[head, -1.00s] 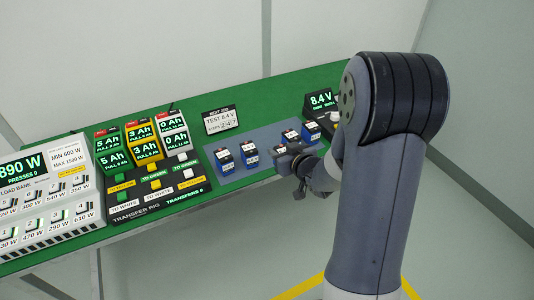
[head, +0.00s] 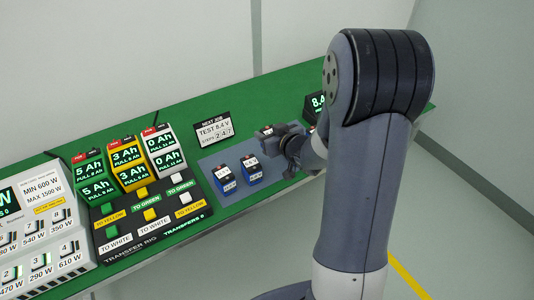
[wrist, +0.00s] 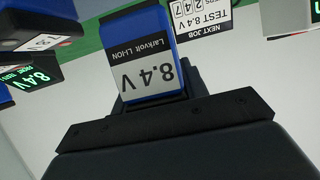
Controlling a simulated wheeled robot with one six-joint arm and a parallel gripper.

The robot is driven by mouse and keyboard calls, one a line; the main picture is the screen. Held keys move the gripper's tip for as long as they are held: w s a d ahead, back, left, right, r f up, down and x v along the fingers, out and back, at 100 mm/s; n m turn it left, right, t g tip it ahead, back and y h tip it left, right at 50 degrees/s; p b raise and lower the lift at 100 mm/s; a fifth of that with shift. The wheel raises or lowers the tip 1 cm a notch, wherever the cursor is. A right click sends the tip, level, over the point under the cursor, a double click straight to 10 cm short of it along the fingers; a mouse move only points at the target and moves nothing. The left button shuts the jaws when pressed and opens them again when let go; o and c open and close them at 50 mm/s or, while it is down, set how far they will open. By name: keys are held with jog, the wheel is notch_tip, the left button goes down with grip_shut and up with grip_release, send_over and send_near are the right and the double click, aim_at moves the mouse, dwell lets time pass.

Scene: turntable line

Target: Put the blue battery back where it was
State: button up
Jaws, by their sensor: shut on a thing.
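My gripper (wrist: 150,97) is shut on a blue battery (wrist: 138,25) with a white label reading "8.4 V" and "Larkvolt LI-ION"; the label looks upside down in the wrist view. In the head view my gripper (head: 279,142) is over the right part of the grey-blue mat (head: 207,164), and the arm hides much of what lies to its right. Two other blue batteries, a left one (head: 223,180) and a right one (head: 250,170), stand on the mat left of my gripper. The held battery's underside is hidden.
A job card (head: 212,130) reading "TEST 8.4 V" stands behind the mat. A lit tester display (wrist: 42,76) reads 8.4 V, with a blue battery (wrist: 35,17) nearby. The transfer rig (head: 150,222) and load bank (head: 45,235) occupy the left of the green bench (head: 190,103).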

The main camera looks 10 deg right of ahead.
jog(key=shift+f, duration=3.3)
jog(key=shift+b, duration=0.3)
jog(key=shift+f+b, duration=0.35)
jog(key=shift+b, duration=0.05)
jog(key=shift+f+b, duration=0.3)
jog(key=shift+b, duration=0.05)
jog(key=o, duration=1)
jog(key=shift+o, duration=0.2)
jog(key=shift+r, duration=0.15)
jog(key=shift+r+p, duration=0.6)
jog(key=shift+p, duration=0.25)
jog(key=v, duration=1.2)
